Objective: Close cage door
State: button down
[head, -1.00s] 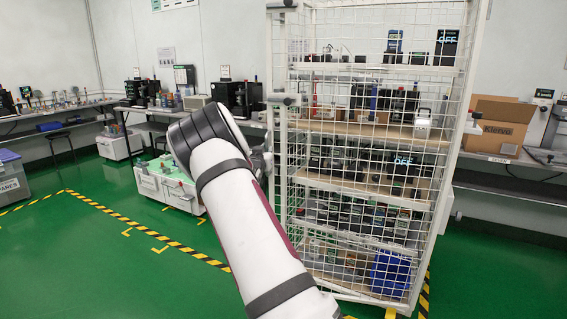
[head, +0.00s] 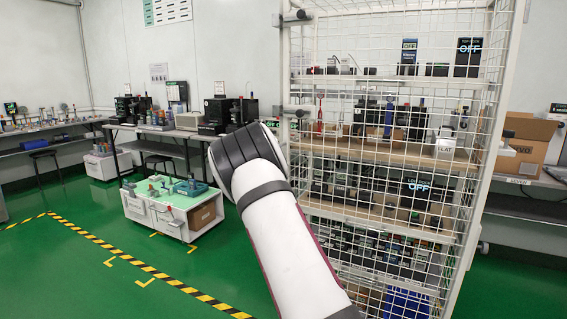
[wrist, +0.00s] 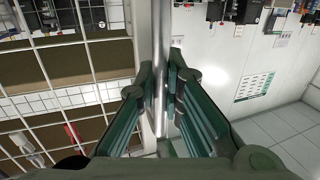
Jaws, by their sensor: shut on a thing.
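The cage (head: 497,150) is a tall white frame with wire mesh in front of several loaded shelves, on the right of the head view. The mesh of the door (head: 345,125) spans its front; I cannot tell how far it stands from closed. In the wrist view my gripper (wrist: 163,85) has its two green fingers shut around an upright metal bar (wrist: 162,35). Mesh and shelves lie left of the bar, and the white wall lies right of it. In the head view my gripper is hidden behind my arm, near the cage's left post (head: 285,70).
A low white trolley (head: 150,212) with a green top stands left of my arm. Benches (head: 160,130) with equipment line the back wall. A cardboard box (head: 530,150) is right of the cage. Green floor (head: 60,270) with striped tape is open at left.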

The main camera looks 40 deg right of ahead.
jog(key=shift+d+r, duration=0.2)
jog(key=c, duration=1.7)
grip_release()
jog(key=shift+d+f, duration=0.1)
jog(key=shift+d, duration=0.05)
jog(key=shift+f, duration=0.1)
jog(key=shift+s+a, duration=0.15)
jog(key=shift+a, duration=0.2)
jog(key=v, duration=1.1)
jog(key=shift+s+a, duration=0.1)
jog(key=shift+s, duration=0.1)
